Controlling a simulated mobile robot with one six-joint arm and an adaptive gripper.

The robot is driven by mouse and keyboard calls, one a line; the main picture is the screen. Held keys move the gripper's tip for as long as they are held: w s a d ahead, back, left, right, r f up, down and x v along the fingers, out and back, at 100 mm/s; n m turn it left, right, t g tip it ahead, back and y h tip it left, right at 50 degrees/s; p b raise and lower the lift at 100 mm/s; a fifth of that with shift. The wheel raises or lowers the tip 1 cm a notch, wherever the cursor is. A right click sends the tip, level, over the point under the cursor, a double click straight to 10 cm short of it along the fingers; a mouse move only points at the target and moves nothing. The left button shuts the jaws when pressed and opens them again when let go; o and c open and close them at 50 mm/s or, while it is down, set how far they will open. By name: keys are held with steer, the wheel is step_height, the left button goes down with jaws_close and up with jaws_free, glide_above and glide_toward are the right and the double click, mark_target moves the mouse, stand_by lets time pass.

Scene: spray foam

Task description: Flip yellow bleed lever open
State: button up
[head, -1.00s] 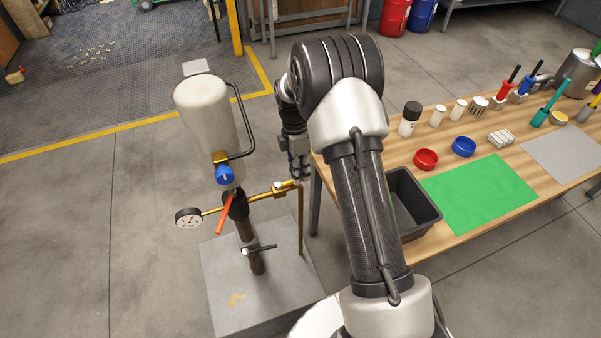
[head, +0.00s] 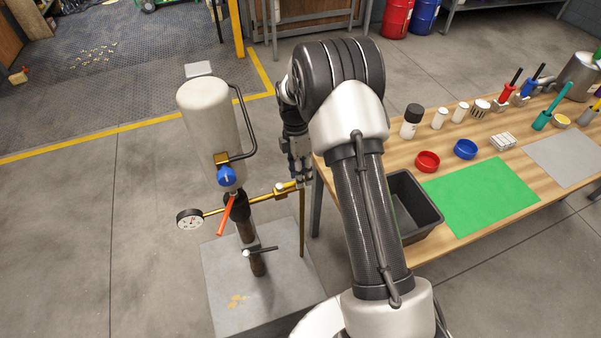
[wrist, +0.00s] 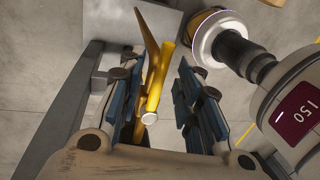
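My gripper (wrist: 162,108) is open, with blue pads on both fingers. A flat yellow lever (wrist: 148,40) and a yellow rod with a pale round end (wrist: 161,78) lie between the fingers in the wrist view, closer to the left pads. A gap shows on the right side; I cannot tell whether the left pads touch. In the head view my gripper (head: 302,178) is at the right end of the brass pipe (head: 255,198), partly hidden by my arm. The lever cannot be made out clearly there.
The pipe joins a stand with a white tank (head: 210,115), blue valve (head: 227,176), orange-red handle (head: 226,217) and gauge (head: 190,219) over a grey base (head: 225,285). A wooden table (head: 400,160) with a black bin (head: 425,218) stands close on the right.

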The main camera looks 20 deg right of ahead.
step_height(320, 180, up, 12)
steer(key=w, duration=0.2)
steer(key=shift+w, duration=0.15)
stand_by(0.6)
steer(key=s+a+r+m+t+b, duration=0.2)
steer(key=s+a+r+m+t, duration=0.15)
steer(key=s+r+m, duration=0.8)
steer(key=s+a+m+t+b, duration=0.2)
steer(key=s+m, duration=0.4)
steer(key=s, duration=1.4)
steer(key=shift+s+a+f+m+t, duration=0.15)
steer(key=shift+a+f+m+t, duration=0.25)
steer(key=shift+a+t, duration=0.25)
